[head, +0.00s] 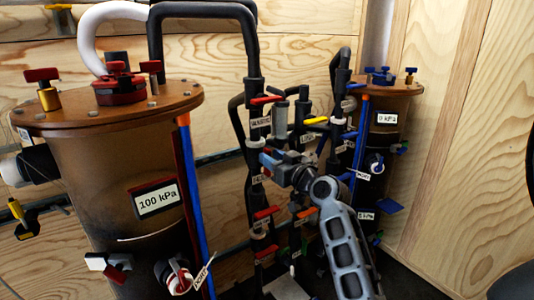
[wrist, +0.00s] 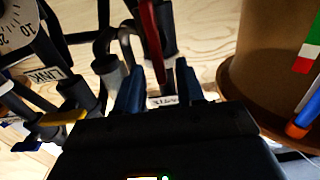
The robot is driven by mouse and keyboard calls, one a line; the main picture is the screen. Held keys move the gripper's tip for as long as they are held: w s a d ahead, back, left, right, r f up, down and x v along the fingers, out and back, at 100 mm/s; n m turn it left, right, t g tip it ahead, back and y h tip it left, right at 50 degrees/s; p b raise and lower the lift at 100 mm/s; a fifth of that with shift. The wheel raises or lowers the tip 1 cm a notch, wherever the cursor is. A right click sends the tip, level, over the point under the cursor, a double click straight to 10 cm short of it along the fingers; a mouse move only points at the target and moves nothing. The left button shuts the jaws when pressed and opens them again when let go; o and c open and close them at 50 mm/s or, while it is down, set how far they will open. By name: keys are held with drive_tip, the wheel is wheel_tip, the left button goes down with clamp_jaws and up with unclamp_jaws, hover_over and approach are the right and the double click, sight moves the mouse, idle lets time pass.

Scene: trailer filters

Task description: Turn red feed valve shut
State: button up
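The small labels are hard to read, so I cannot tell which handle is the feed valve. My gripper (head: 268,160) is at the left pipe, between the upper and lower handles. In the wrist view its two blue fingers (wrist: 157,88) stand apart. A red handle (wrist: 151,40) reaches down between them; contact cannot be told. A white label lies partly hidden behind the fingers.
A large brown vessel (head: 95,150) with a 100 kPa display (head: 157,198) stands at left. A second vessel (head: 378,140) showing 0 kPa stands at right. Yellow (head: 315,120) and blue handles crowd the pipes near my gripper. Plywood walls close the back and right.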

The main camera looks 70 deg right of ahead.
drive_tip(key=shift+x, duration=1.4)
drive_tip(key=shift+c, duration=0.3)
clamp_jaws()
